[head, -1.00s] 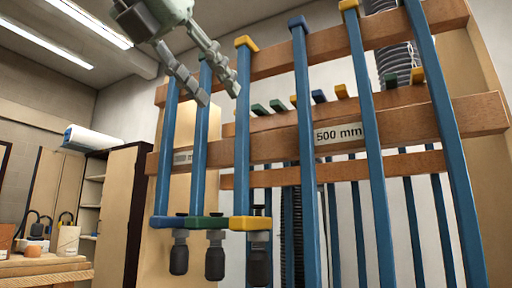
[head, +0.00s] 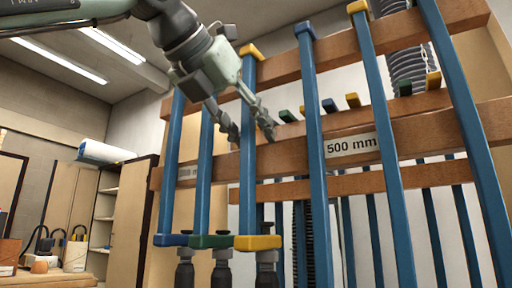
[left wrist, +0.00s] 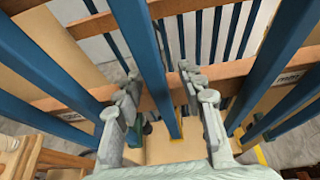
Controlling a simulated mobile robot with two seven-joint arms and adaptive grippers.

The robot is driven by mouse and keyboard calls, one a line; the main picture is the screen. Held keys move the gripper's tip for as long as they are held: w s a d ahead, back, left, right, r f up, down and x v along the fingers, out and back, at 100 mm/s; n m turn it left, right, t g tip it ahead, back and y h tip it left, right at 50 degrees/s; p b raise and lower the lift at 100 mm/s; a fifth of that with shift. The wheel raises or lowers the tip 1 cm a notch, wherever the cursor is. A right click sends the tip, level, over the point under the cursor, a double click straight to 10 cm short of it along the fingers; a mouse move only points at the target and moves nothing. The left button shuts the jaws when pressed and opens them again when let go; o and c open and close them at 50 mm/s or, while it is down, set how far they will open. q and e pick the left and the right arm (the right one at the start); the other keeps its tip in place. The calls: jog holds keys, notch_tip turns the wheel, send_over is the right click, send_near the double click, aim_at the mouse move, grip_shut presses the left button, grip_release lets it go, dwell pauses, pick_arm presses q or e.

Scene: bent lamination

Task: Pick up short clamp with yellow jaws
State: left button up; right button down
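The short clamp with yellow jaws hangs upright on the wooden rack, third from the left in the head view. Its blue bar (head: 247,190) runs from an upper yellow jaw (head: 251,50) to a lower yellow jaw (head: 257,242) with a dark handle beneath. My left gripper (head: 251,133) is open, its fingertips on either side of this bar at the rack's middle rail. In the left wrist view a blue bar (left wrist: 147,52) passes between the parted fingers (left wrist: 163,95), with a gap on each side. My right gripper is out of view.
Short clamps with blue jaws (head: 172,240) and green jaws (head: 212,241) hang close on the left. A longer blue-jawed clamp (head: 313,110) hangs on the right. The wooden middle rail (head: 290,152) lies behind the bars.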

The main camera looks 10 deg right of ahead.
pick_arm(q)
jog(key=shift+w+d+f, duration=0.1)
jog(key=shift+w+f, duration=0.05)
jog(key=shift+w, duration=0.05)
jog(key=shift+c, duration=0.5)
grip_shut()
jog(key=shift+r, duration=0.25)
